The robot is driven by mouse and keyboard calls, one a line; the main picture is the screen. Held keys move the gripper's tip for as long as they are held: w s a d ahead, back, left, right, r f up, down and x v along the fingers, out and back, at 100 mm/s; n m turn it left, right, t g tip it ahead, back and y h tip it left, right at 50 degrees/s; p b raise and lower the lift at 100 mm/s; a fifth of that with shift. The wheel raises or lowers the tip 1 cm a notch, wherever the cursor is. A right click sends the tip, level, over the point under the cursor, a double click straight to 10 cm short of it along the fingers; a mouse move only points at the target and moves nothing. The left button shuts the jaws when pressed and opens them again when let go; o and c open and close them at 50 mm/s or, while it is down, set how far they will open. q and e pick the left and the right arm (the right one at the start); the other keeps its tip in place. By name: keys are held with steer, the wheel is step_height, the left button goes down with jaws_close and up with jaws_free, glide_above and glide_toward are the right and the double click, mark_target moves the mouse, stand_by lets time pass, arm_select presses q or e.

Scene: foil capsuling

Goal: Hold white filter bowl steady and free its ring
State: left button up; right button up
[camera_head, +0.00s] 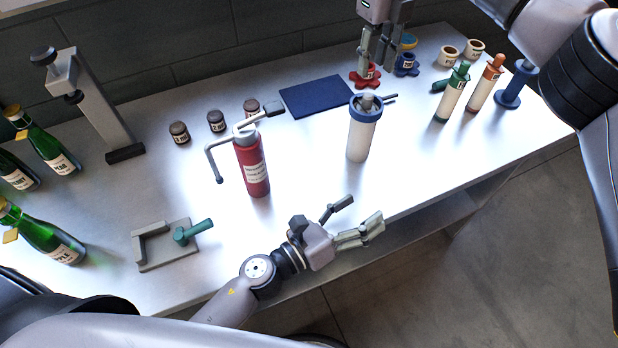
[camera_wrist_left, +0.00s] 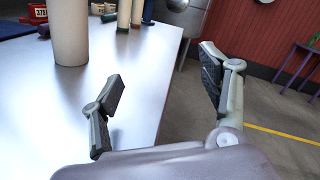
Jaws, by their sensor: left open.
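The white filter bowl (camera_head: 360,140) stands upright on the bench in the head view, with a blue ring (camera_head: 366,106) around its top and a grey piece with a side handle above it. The lower part of the bowl also shows in the left wrist view (camera_wrist_left: 69,32). My left gripper (camera_head: 357,217) is open and empty at the bench's front edge, below the bowl and apart from it. It also shows open in the left wrist view (camera_wrist_left: 165,85). My right gripper (camera_head: 376,60) is above a red knob-like part (camera_head: 365,76) at the back; whether its fingers touch it is unclear.
A red canister (camera_head: 251,165) stands left of the bowl. A blue mat (camera_head: 316,96) lies behind it. A grey fixture with a green handle (camera_head: 165,243) sits at front left. Green and orange-topped cylinders (camera_head: 451,97) stand right. The bench between canister and bowl is clear.

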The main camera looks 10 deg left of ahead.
mark_target(353, 142)
arm_select(q)
steer(key=w+a+m+y, duration=0.1)
steer(key=w+a, duration=0.1)
steer(key=a, duration=0.1)
steer(key=w+a+m+t+y, duration=0.1)
steer(key=a, duration=0.3)
steer(key=w+a, duration=0.2)
steer(key=a, duration=0.2)
steer(key=shift+w+r+m+t+y, duration=0.15)
steer(key=shift+w+m+t+y, duration=0.15)
steer(key=shift+m+t+y, duration=0.1)
steer(key=shift+w+d, duration=0.15)
steer(key=shift+w, duration=0.2)
steer(key=x, duration=1.6)
steer(key=shift+w+d, duration=0.15)
steer(key=shift+w, duration=0.15)
steer(key=shift+c, duration=0.5)
steer(key=c, duration=1.4)
steer(key=shift+c, duration=0.2)
